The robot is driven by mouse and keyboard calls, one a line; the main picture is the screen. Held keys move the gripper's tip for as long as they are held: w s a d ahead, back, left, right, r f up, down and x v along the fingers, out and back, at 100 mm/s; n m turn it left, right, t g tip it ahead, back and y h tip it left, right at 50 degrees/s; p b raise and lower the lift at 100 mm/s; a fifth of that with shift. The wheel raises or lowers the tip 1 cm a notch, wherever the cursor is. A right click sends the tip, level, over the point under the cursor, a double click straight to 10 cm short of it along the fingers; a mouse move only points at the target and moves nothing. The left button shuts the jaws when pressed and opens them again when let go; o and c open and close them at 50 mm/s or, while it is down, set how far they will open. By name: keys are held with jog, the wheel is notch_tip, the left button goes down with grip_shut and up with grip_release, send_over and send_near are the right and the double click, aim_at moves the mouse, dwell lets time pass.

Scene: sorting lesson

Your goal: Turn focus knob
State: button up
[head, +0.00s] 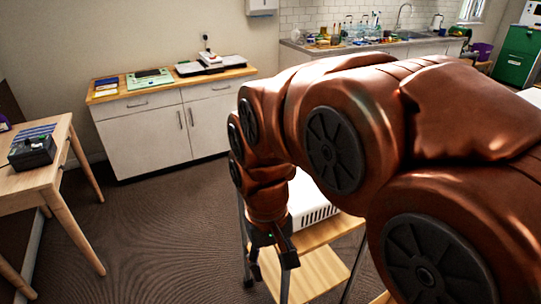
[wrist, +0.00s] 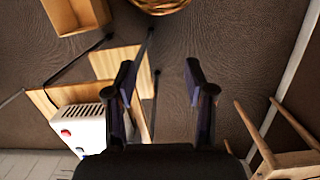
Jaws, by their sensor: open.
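A white vented box (head: 312,205) stands on a small wooden-shelved stand (head: 330,232) with dark legs, partly hidden behind my arm in the head view. I cannot tell which, if either, is the focus knob. My gripper (head: 272,263) points down beside the stand in the head view. In the wrist view its two fingers (wrist: 158,78) are apart with nothing between them, just right of the white box.
A wooden table (head: 50,180) with a black case (head: 32,151) stands at the left. A white cabinet (head: 160,135) is against the wall. In the wrist view a wicker basket (wrist: 160,4) and an open wooden box (wrist: 75,14) lie at the top. The carpet (head: 160,225) between is clear.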

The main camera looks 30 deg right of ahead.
jog(key=w+d+r+m+p, duration=0.15)
jog(key=w+d, duration=0.25)
jog(key=w, duration=0.4)
jog(key=w+d+r+m, duration=0.2)
jog(key=w+d, duration=0.1)
jog(key=w, duration=0.4)
jog(key=w+d+r+m, duration=0.15)
jog(key=w+d, duration=0.25)
jog(key=w, duration=0.4)
jog(key=w+d+f+m, duration=0.1)
jog(key=w+d+f, duration=0.1)
jog(key=w+d, duration=0.3)
jog(key=w+d+f+m+t+p, duration=0.1)
jog(key=w+d+f+m, duration=0.1)
jog(key=w+d, duration=0.3)
jog(key=w+d+f+m+p, duration=0.1)
jog(key=w+d+f+m, duration=0.1)
jog(key=w+d, duration=0.3)
jog(key=shift+w+f+t, duration=0.3)
jog(key=shift+w+f, duration=0.35)
jog(key=shift+w, duration=0.3)
jog(key=shift+w+d+f+m, duration=0.15)
jog(key=shift+d+f+m, duration=0.05)
jog(key=shift+m, duration=0.1)
jog(key=shift+f+p, duration=1.15)
jog(key=shift+f, duration=2.75)
jog(key=shift+c, duration=0.3)
jog(key=shift+a, duration=0.1)
grip_shut()
